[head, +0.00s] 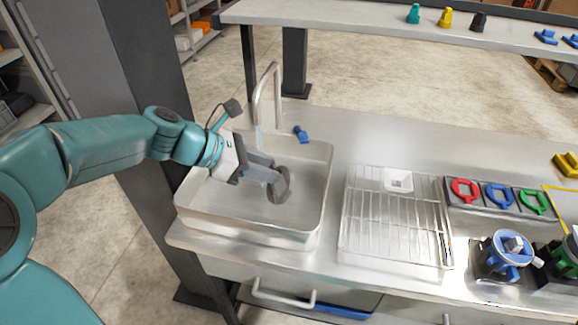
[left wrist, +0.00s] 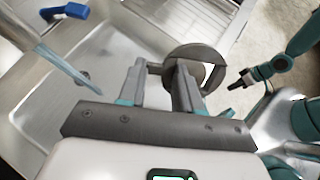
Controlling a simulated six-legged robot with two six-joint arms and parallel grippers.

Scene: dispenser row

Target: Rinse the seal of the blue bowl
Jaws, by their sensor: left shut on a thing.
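My left gripper (head: 262,172) is shut on a dark grey round seal (head: 279,186) with a flat tab and holds it over the steel sink (head: 318,205). In the left wrist view, the seal (left wrist: 188,52) sits between the two fingers (left wrist: 160,85). A thin stream of water (left wrist: 68,66) falls from the tap (head: 275,85), to one side of the seal and apart from it. A blue machine part, perhaps the blue bowl (head: 507,250), stands at the lower right. My right gripper (left wrist: 240,82) shows small and dark in the left wrist view; its jaws are unclear.
A wire drying rack (head: 395,225) holding a white funnel-like piece (head: 398,180) stands to the right. Red (head: 465,190), blue (head: 499,195) and green (head: 533,201) handled rings lie beyond it. The counter behind the rack is clear.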

